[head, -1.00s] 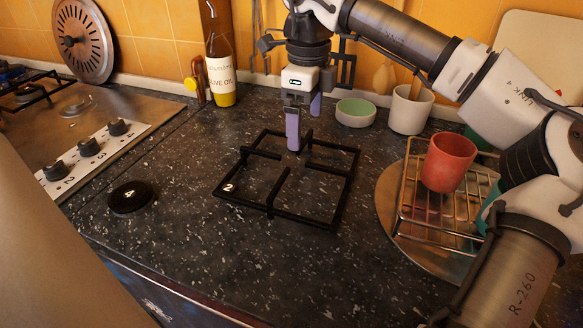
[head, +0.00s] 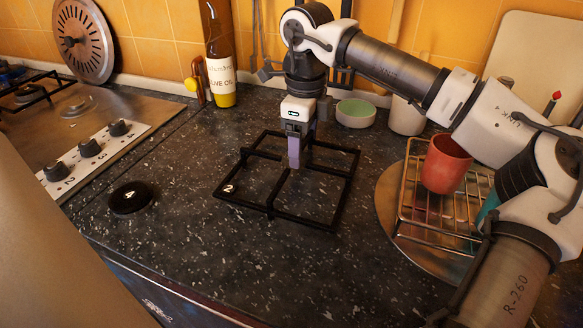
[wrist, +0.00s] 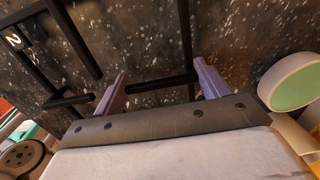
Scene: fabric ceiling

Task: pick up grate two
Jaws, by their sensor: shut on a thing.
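Grate two (head: 272,211) is a black square frame with inward bars and a white "2" at its left corner. It lies flat on the dark speckled counter in the head view. It also shows in the wrist view (wrist: 75,39), with the "2" at upper left. My gripper (head: 294,164) points down at the back middle part of the grate, its purple fingers at bar height. In the wrist view my gripper (wrist: 163,84) has a finger at each end of a short dark bar and is shut on the grate.
A black round cap marked "4" (head: 131,197) lies left of the grate. A wire rack (head: 418,222) with a red cup (head: 446,163) stands right. A green-topped bowl (head: 355,113) and an olive oil bottle (head: 219,65) stand behind. The counter in front is clear.

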